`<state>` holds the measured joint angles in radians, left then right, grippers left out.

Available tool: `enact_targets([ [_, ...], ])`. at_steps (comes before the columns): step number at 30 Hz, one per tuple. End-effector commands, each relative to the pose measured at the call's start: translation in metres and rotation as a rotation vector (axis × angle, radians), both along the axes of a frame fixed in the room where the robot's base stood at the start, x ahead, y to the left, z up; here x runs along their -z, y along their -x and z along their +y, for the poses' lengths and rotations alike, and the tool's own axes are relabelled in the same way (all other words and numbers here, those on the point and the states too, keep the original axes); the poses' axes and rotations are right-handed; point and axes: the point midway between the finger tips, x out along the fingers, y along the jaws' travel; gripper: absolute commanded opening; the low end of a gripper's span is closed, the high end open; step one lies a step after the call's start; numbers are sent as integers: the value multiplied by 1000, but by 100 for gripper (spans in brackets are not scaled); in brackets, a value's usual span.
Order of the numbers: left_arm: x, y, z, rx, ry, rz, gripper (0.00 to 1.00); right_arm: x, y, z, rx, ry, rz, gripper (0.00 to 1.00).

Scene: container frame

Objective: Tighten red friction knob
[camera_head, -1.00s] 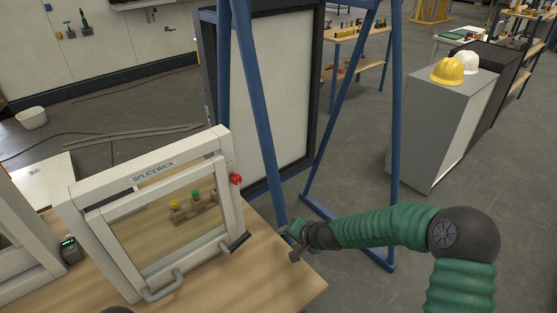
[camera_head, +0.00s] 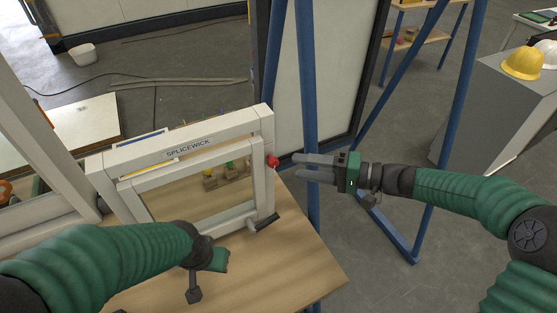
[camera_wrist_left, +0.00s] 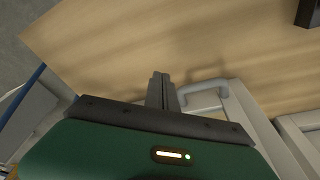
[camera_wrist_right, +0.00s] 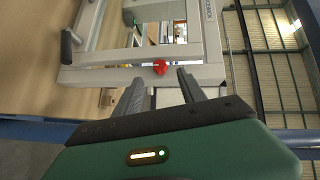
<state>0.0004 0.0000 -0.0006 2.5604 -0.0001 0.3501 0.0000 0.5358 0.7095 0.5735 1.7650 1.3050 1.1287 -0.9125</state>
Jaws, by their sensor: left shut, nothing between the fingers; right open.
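The red friction knob (camera_head: 272,162) sits on the right side post of the white SPLICEWICK frame (camera_head: 190,150). In the right wrist view the knob (camera_wrist_right: 160,67) shows just beyond the fingertips and between their lines. My right gripper (camera_head: 293,167) is open and empty, with its fingers pointing left at the knob; whether a tip touches it I cannot tell. My left gripper (camera_wrist_left: 160,78) is shut and empty over the wooden table, near the frame's grey handle (camera_wrist_left: 202,92). In the head view the left fingers are mostly hidden by the arm.
The wooden table (camera_head: 290,265) has clear room at its front right. A dark-gripped lever (camera_head: 264,221) sticks out at the frame's lower right corner. Blue posts (camera_head: 307,120) of a stand rise behind the right gripper. Small coloured parts (camera_head: 225,172) stand behind the frame.

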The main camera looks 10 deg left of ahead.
Motion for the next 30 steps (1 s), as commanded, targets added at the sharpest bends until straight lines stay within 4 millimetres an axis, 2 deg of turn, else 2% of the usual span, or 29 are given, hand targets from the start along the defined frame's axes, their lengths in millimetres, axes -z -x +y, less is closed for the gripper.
enact_targets([
  [3,-5,0,0,1,0,0,0,3,-5,28,-2,-3,2,48],
  [10,-9,0,0,1,0,-1,0,9,-13,64,0,-2,1,48],
  [20,-8,0,0,1,0,-1,0,11,-14,73,2,1,0,48],
  [30,-8,0,0,1,0,-1,0,11,-15,69,3,-1,0,3],
])
